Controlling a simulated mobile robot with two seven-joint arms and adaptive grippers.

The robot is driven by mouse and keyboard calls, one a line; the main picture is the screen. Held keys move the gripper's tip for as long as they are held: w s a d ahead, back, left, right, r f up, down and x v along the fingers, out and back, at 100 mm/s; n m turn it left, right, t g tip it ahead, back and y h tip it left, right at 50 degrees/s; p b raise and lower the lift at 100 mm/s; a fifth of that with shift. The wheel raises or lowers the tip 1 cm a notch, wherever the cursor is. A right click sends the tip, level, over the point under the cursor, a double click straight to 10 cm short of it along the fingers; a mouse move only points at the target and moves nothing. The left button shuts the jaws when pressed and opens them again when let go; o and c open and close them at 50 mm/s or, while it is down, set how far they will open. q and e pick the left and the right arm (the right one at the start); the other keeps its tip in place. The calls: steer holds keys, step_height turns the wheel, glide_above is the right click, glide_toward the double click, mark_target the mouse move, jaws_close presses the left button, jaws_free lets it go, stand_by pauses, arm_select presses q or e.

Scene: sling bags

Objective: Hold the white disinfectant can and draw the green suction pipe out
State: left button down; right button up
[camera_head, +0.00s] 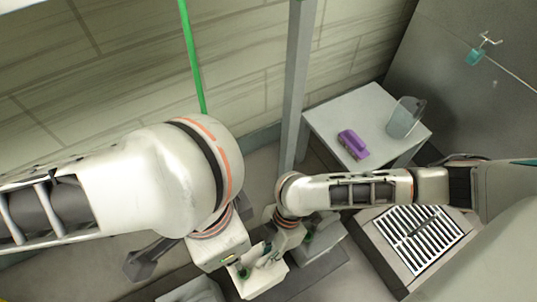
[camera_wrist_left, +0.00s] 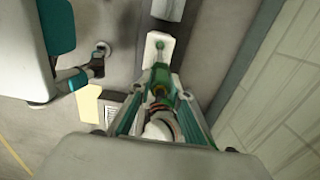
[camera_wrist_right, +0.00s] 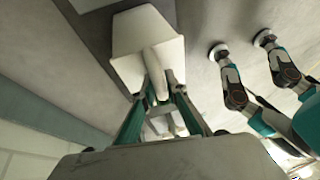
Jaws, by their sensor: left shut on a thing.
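The white disinfectant can (camera_head: 262,282) stands low at the bottom middle of the head view, partly hidden by my grippers. In the right wrist view the can (camera_wrist_right: 148,35) has a white handle running between the fingers of my right gripper (camera_wrist_right: 157,88), which looks closed around it. My left gripper (camera_wrist_left: 160,80) is shut on the green suction pipe (camera_wrist_left: 160,92), above the can's white body. A green knob shows beyond its fingertips. In the head view both grippers are close together over the can. How far the pipe sits inside the can is hidden.
A white table (camera_head: 345,105) with a purple object (camera_head: 353,144) and a clear container (camera_head: 405,117) stands at the back right. A grey post (camera_head: 296,80) and a green pole (camera_head: 192,50) rise near the tiled wall. A floor grate (camera_head: 420,238) lies at right.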

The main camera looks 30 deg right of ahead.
steer(key=o, duration=0.3)
steer(key=shift+r, duration=0.1)
steer(key=v, duration=1.2)
